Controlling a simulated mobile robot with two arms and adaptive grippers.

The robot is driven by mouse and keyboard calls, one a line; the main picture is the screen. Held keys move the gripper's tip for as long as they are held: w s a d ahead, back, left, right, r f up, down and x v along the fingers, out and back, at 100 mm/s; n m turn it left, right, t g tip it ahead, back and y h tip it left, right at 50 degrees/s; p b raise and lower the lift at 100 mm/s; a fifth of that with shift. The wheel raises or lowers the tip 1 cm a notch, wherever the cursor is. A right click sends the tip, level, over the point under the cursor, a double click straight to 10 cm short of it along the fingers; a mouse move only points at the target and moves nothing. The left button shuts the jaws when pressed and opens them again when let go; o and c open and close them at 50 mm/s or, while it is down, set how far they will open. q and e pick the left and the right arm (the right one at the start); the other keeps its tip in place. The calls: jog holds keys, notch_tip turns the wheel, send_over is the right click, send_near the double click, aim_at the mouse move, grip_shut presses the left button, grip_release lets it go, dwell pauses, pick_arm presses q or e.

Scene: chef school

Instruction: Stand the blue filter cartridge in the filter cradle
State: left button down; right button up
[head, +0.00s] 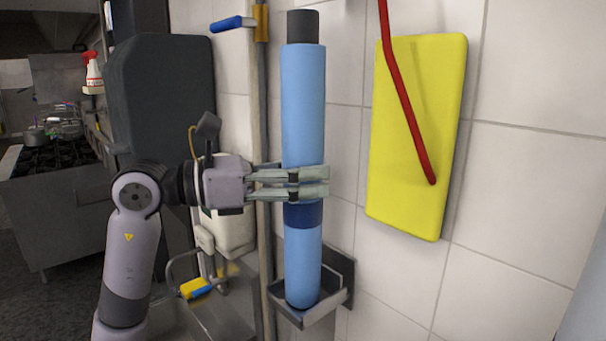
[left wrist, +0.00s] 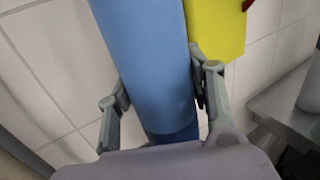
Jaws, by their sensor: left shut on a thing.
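The blue filter cartridge (head: 303,105) is a long light-blue cylinder with a dark cap and a darker blue band. It is upright in the head view. Its lower end is over the grey filter cradle (head: 338,291), a small wall tray, and appears inside its rim; I cannot tell whether it touches the floor of the tray. My left gripper (head: 310,183) is shut around the cartridge just above the dark band. In the left wrist view the cartridge (left wrist: 150,60) stands between the two fingers (left wrist: 163,105). My right gripper is not in view.
A yellow board (head: 415,130) with a red rod (head: 405,95) in front is on the tiled wall to the right. A vertical pole (head: 262,130) is close left of the cartridge. A stove (head: 55,160) stands far left.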

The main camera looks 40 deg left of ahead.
pick_arm(q)
jog(key=shift+r, duration=0.1)
jog(key=c, duration=0.8)
grip_release()
jog(key=shift+s, duration=0.1)
jog(key=shift+o, duration=0.5)
jog(key=shift+f, duration=0.2)
jog(key=v, duration=1.2)
jog(key=shift+r, duration=0.1)
